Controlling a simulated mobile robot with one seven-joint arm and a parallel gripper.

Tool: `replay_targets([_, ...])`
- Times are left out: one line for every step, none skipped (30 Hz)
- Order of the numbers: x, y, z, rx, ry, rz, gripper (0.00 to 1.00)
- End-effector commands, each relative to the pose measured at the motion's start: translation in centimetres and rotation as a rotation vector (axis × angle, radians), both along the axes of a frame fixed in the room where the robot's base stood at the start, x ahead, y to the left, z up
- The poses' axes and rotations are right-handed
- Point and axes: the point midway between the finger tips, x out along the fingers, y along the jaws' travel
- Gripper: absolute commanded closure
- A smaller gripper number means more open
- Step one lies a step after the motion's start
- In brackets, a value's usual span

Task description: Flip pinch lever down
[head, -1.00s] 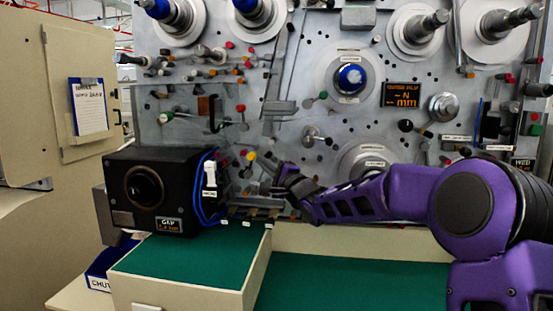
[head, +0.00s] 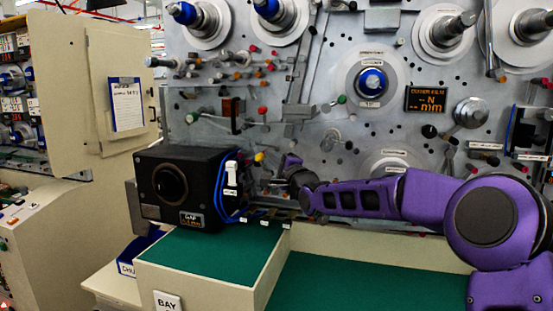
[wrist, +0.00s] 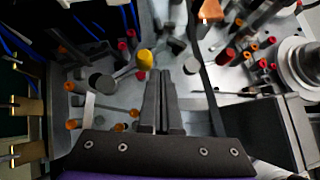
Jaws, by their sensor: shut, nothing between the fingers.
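A lever with a yellow knob (head: 259,158) sits low on the grey machine panel, just right of the black box; I take it for the pinch lever, though no readable label confirms this. In the wrist view the yellow knob (wrist: 145,59) is just ahead and slightly left of my fingertips, with its rod running down to the left. My gripper (wrist: 164,73) is shut and empty, close to the knob; I cannot tell whether they touch. In the head view my gripper (head: 288,165) is right of the knob, partly hidden by my wrist.
The black gap-display box (head: 190,190) with blue cables and a white switch (head: 232,174) stands left of the lever. Several red, orange and black knobs crowd the panel. A green-topped bench (head: 215,250) lies below. A cream cabinet door (head: 120,90) stands left.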

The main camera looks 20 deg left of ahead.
Motion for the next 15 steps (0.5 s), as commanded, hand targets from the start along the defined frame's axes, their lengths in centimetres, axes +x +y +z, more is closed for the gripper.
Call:
replay_targets([0.04,0.11,0.0,0.001,0.002,-0.001,1.0])
replay_targets([0.04,0.18,0.01,0.001,0.002,-0.001,1.0])
replay_targets([0.06,0.27,0.01,0.001,0.001,-0.001,1.0])
replay_targets([0.05,0.33,0.01,0.001,0.001,-0.001,1.0])
replay_targets([0.06,0.39,0.03,0.001,0.001,-0.001,1.0])
replay_targets([0.05,0.46,0.05,0.001,0.001,-0.001,1.0])
replay_targets([0.05,0.5,0.06,0.001,0.001,-0.001,1.0])
replay_targets([0.05,0.54,0.07,0.001,0.001,-0.001,1.0])
replay_targets([0.05,0.58,0.08,0.001,0.001,0.0,1.0])
replay_targets([0.05,0.6,0.09,0.001,0.001,0.0,1.0])
replay_targets([0.05,0.62,0.09,0.001,0.001,0.0,1.0])
replay_targets([0.05,0.63,0.09,0.0,0.0,-0.001,1.0])
replay_targets([0.05,0.65,0.1,0.0,0.0,-0.001,1.0])
replay_targets([0.05,0.65,0.1,0.0,0.0,-0.001,1.0])
replay_targets([0.06,0.65,0.11,0.0,0.0,-0.001,1.0])
